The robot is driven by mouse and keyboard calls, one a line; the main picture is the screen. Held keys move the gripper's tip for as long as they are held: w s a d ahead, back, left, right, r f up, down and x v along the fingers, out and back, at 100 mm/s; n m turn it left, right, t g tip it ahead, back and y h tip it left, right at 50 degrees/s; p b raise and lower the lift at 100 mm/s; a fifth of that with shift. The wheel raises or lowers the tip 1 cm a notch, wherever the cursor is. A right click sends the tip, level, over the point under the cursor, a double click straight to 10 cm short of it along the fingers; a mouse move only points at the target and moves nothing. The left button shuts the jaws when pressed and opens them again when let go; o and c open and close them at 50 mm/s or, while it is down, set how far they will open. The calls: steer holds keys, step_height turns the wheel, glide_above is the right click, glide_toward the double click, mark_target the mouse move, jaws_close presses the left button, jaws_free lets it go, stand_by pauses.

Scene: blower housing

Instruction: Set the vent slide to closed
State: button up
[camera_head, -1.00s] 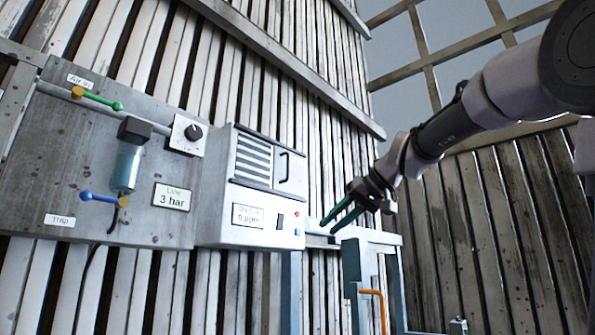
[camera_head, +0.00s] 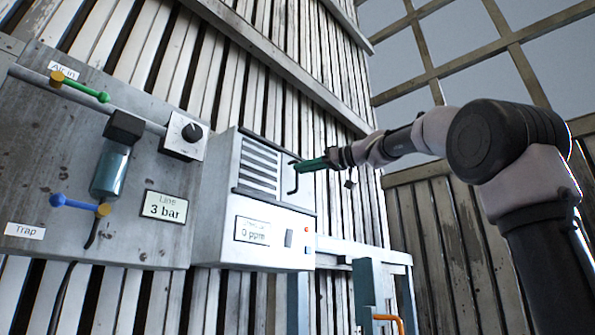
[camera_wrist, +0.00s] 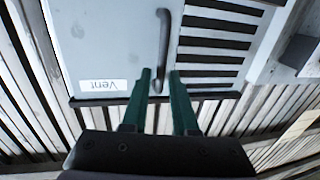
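The blower housing (camera_head: 225,220) is a pale grey box on the slatted wall. Its vent has dark slots (camera_head: 258,165) exposed on the left, with a plain slide plate (camera_head: 303,196) on the right carrying a dark upright bar handle (camera_head: 291,180). In the wrist view the picture is turned over: the slide plate (camera_wrist: 100,45) is left, the slots (camera_wrist: 215,45) right, and a "Vent" label (camera_wrist: 103,86) reads upside down. My gripper (camera_wrist: 160,74) has its green fingers apart, one on each side of the handle (camera_wrist: 163,45) near one end. I cannot tell whether they touch it.
Left of the housing, a panel (camera_head: 60,150) holds a green lever (camera_head: 85,90), a blue lever (camera_head: 75,202), a knob (camera_head: 191,133) and a "3 bar" sign (camera_head: 164,206). A blue-grey frame with an orange pipe (camera_head: 388,320) stands below right.

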steer(key=shift+x, duration=1.35)
jaws_close()
stand_by(0.4)
